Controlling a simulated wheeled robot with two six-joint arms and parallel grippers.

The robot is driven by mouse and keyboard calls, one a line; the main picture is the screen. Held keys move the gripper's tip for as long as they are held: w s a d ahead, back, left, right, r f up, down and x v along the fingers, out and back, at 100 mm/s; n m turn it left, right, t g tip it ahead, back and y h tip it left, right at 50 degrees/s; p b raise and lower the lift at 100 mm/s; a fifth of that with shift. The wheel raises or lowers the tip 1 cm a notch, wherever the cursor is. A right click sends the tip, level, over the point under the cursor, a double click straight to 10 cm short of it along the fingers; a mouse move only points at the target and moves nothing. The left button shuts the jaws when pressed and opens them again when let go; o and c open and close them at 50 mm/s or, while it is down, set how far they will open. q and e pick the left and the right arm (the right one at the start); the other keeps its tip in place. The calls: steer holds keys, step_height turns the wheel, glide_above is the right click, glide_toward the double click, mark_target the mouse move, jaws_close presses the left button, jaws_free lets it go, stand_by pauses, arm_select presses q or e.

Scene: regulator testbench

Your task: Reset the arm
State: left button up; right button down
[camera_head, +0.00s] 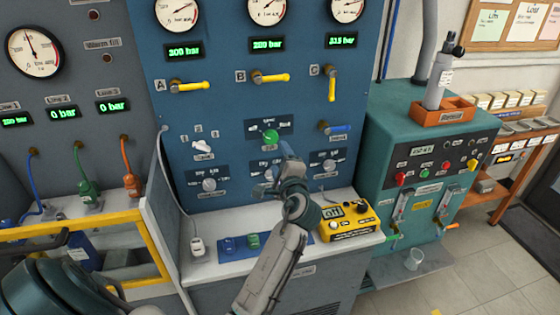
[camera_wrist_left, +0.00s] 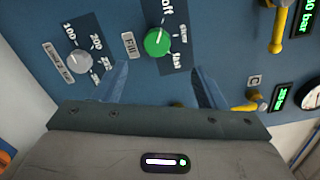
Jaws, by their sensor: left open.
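My left gripper (camera_head: 277,163) is raised in front of the blue test panel (camera_head: 215,115), just below a green knob (camera_head: 270,137). In the left wrist view the open fingers (camera_wrist_left: 163,85) point at the panel with nothing between them. The green knob (camera_wrist_left: 157,42) there sits beyond and between the fingertips, apart from them, beside a label "Fill" with off, slow and fast marks. A grey knob (camera_wrist_left: 82,61) with a numbered scale is to its left. My right gripper is not in view.
Yellow valve levers A (camera_head: 192,86), B (camera_head: 272,78) and C (camera_head: 332,88) sit above. A yellow box (camera_head: 349,222) stands on the white ledge, right of my wrist. A teal cabinet (camera_head: 385,150) stands to the right. A yellow rail (camera_head: 163,262) is at the left.

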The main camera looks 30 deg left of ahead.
arm_select(q)
steer(key=s+d+f+n+g+h, duration=0.1)
steer(key=s+f+n+g+h, duration=0.4)
steer(key=s+f, duration=0.95)
steer(key=s+d+f+n+g+h, duration=0.1)
steer(key=s+d+f+n+h, duration=0.15)
steer(key=s, duration=0.45)
steer(key=s+d+f+n+g+h, duration=0.1)
steer(key=s+d+f+n+h, duration=0.15)
steer(key=s, duration=0.35)
steer(key=s+d+f+n+g+h, duration=0.1)
steer(key=s+d+f+h, duration=0.1)
steer(key=s+d, duration=0.35)
steer(key=s+a+f+g+b, duration=0.1)
steer(key=a+f, duration=0.1)
steer(key=f, duration=1.5)
steer(key=s+a+f+g, duration=0.1)
steer(key=s+a+f, duration=0.15)
steer(key=f, duration=1.45)
steer(key=s+a+f+b, duration=0.1)
steer(key=s+f, duration=1.5)
steer(key=f, duration=0.1)
steer(key=shift+s+f+n+g+h, duration=0.3)
steer(key=shift+s+f+g, duration=0.05)
steer(key=shift+s+g, duration=0.05)
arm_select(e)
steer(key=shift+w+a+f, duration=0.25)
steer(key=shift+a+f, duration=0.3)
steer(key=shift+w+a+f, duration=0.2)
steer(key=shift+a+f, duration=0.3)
